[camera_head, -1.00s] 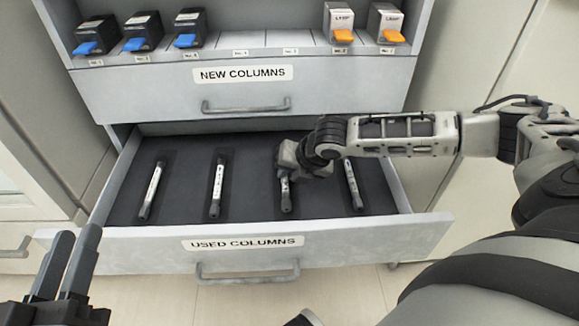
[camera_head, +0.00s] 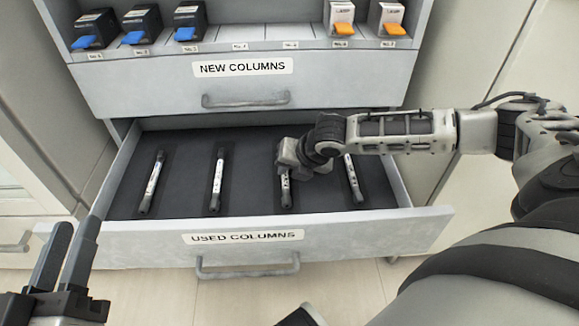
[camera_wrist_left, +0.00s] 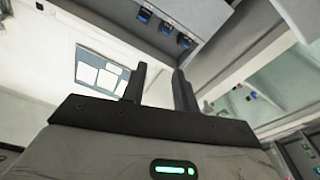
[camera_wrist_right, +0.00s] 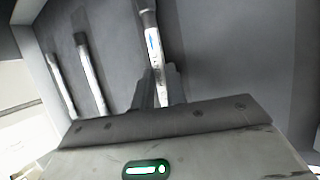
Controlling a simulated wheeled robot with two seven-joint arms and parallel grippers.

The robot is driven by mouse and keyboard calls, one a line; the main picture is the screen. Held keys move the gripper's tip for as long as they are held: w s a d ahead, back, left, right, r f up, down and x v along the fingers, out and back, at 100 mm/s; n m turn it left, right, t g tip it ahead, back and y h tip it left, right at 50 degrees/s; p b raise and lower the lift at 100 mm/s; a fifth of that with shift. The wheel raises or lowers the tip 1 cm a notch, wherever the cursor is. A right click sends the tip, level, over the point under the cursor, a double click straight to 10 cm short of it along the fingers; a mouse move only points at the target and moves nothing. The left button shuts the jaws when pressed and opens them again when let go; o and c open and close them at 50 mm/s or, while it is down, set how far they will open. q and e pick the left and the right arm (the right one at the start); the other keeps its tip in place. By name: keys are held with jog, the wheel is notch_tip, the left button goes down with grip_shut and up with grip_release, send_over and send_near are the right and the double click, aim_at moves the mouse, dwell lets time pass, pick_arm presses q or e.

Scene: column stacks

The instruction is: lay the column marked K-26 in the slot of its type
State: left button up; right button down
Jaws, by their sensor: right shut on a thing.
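The used-columns drawer (camera_head: 130,228) is open and holds several slim columns on dark lining. They are a far-left column (camera_head: 152,182), a second column (camera_head: 217,182), a third column (camera_head: 286,192) and a far-right column (camera_head: 353,180). My right gripper (camera_head: 286,172) is over the third column and shut on it. The right wrist view shows this column (camera_wrist_right: 153,45) between the two fingers (camera_wrist_right: 156,90). Its markings are too small to read, so I cannot tell which is K-26. My left gripper (camera_head: 62,258) is open and empty, left of the drawer; its fingers (camera_wrist_left: 159,90) stand apart.
Above is the new-columns drawer (camera_head: 130,90), with blue-tabbed boxes (camera_head: 141,24) at left and orange-tabbed boxes (camera_head: 341,18) at right. Numbered places between them are empty. The drawer front (camera_head: 330,238) and its side walls bound the lining. Other columns lie either side of my right gripper.

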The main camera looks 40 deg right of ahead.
pick_arm(q)
jog(key=shift+f, duration=0.1)
pick_arm(e)
jog(key=shift+f, duration=0.1)
